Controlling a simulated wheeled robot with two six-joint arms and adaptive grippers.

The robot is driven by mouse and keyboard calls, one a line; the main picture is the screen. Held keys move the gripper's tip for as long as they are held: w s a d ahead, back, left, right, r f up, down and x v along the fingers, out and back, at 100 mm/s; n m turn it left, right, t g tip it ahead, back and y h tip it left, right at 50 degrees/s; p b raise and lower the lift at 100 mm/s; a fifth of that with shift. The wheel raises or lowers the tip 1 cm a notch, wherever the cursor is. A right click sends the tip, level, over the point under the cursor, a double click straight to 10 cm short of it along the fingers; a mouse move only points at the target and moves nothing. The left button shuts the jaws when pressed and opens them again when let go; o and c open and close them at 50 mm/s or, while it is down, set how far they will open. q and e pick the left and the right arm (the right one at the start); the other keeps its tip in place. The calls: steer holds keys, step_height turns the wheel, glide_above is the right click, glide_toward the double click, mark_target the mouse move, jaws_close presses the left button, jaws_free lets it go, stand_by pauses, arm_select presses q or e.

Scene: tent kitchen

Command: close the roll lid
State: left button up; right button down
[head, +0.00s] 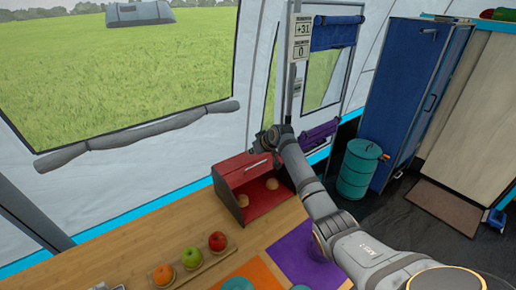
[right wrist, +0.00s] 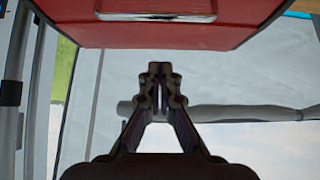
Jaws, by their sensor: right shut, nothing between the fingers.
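The red bread box (head: 228,188) stands at the back of the wooden counter against the tent wall. Its roll lid (head: 240,172) is up, with a light handle (head: 257,165) on it. The front is open, and buns (head: 271,184) show inside. My right gripper (head: 262,141) is shut and empty, above and behind the lid's upper right part. In the right wrist view its fingertips (right wrist: 160,70) are together, and the red lid (right wrist: 200,33) with its metal handle (right wrist: 155,15) fills the top, apart from the fingertips. My left gripper is out of view.
An orange (head: 163,275), a green apple (head: 191,257) and a red apple (head: 217,241) sit in a row on the counter left of the box's front. A purple mat (head: 290,250) lies in front. A teal barrel (head: 356,170) and blue cabinet (head: 410,95) stand to the right.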

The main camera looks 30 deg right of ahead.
steer(key=shift+w+f, duration=0.5)
steer(key=shift+f, duration=0.3)
steer(key=shift+s+d+f+p, duration=0.1)
steer(key=shift+s+f+p, duration=0.15)
steer(key=shift+s+p, duration=0.2)
steer(key=shift+s+d+f+p, duration=0.1)
steer(key=shift+s+f+p, duration=0.2)
steer(key=shift+s, duration=0.25)
steer(key=shift+s+f, duration=0.15)
steer(key=shift+s, duration=0.45)
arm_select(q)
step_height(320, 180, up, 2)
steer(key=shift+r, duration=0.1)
arm_select(e)
steer(key=shift+f, duration=0.1)
